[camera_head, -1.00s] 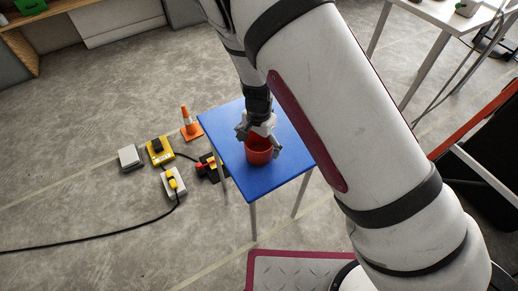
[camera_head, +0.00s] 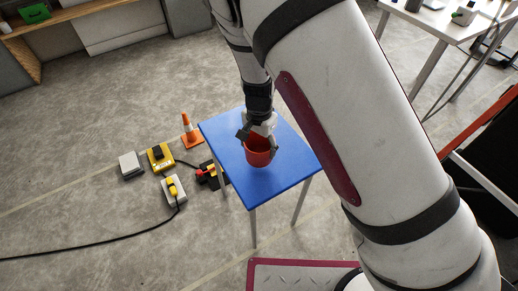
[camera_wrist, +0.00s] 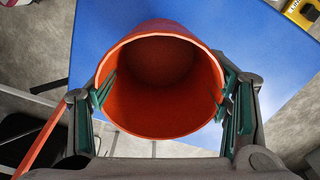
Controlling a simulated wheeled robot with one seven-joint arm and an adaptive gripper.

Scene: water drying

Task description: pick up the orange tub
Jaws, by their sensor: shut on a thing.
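The orange tub (camera_head: 258,153) is over the blue table (camera_head: 224,137), upright or nearly so, with its open top toward my wrist. My gripper (camera_head: 258,140) reaches down from above and is shut on the tub. In the wrist view the tub (camera_wrist: 165,75) fills the middle and looks empty inside. Its rim lies between my gripper's green-padded fingers (camera_wrist: 164,95), one at the left side and one at the right. The tub seems slightly above the tabletop, but its base is partly hard to make out.
Left of the table on the floor are an orange cone (camera_head: 191,131), a yellow device (camera_head: 160,157), a grey box (camera_head: 131,165), a yellow plug on a white block (camera_head: 173,188) and a black cable (camera_head: 120,238). A white table (camera_head: 450,22) stands at the upper right. The rest of the blue tabletop is clear.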

